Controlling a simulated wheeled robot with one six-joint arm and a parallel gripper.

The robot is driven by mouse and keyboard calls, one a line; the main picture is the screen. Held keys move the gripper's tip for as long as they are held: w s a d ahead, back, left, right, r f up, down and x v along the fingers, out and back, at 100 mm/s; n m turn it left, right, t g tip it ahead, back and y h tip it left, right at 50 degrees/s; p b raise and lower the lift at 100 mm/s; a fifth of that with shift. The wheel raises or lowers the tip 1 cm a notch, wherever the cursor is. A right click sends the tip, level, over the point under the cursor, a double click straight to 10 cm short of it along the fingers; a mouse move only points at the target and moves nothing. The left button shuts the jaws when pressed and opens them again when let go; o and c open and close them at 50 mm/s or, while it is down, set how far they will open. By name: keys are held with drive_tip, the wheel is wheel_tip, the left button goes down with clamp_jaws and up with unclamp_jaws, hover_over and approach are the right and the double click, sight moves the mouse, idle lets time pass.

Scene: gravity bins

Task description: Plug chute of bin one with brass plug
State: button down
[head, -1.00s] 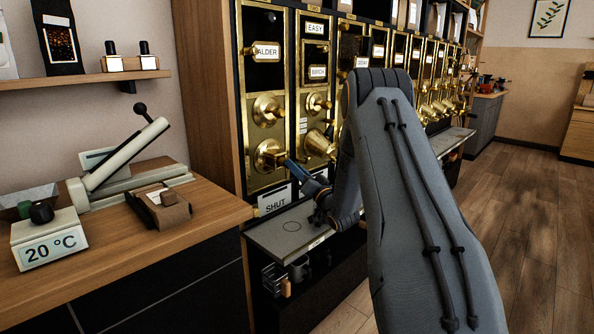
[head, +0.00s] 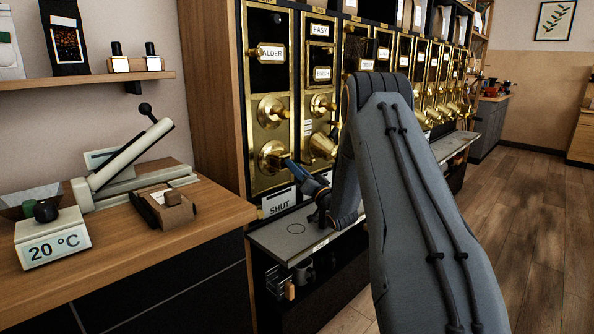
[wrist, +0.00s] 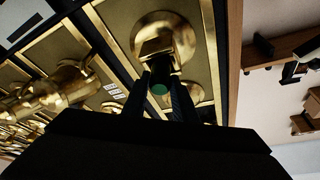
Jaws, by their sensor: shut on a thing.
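Bin one is the leftmost bin (head: 267,53), labelled ALDER, with a brass front. Its lower brass chute (head: 271,157) points out towards my gripper (head: 288,163). In the wrist view the chute (wrist: 165,35) is straight ahead of my fingertips (wrist: 160,86). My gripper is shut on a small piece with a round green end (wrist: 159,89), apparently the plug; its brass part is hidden. The piece is at the chute's mouth. I cannot tell whether it is inside or just in front.
A SHUT sign (head: 279,202) stands below the chute, behind a grey shelf (head: 262,236) with a ring mark. The neighbouring bin (head: 321,97) has its own protruding brass chute close on the right. A wooden counter (head: 215,213) with a scale is at the left.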

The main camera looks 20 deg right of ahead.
drive_tip(key=shift+w+a, duration=0.1)
drive_tip(key=shift+w, duration=0.1)
drive_tip(key=c, duration=1.4)
unclamp_jaws()
drive_tip(key=shift+o, duration=0.2)
drive_tip(key=v, duration=0.7)
drive_tip(key=shift+s, duration=0.35)
drive_tip(key=shift+f, duration=0.15)
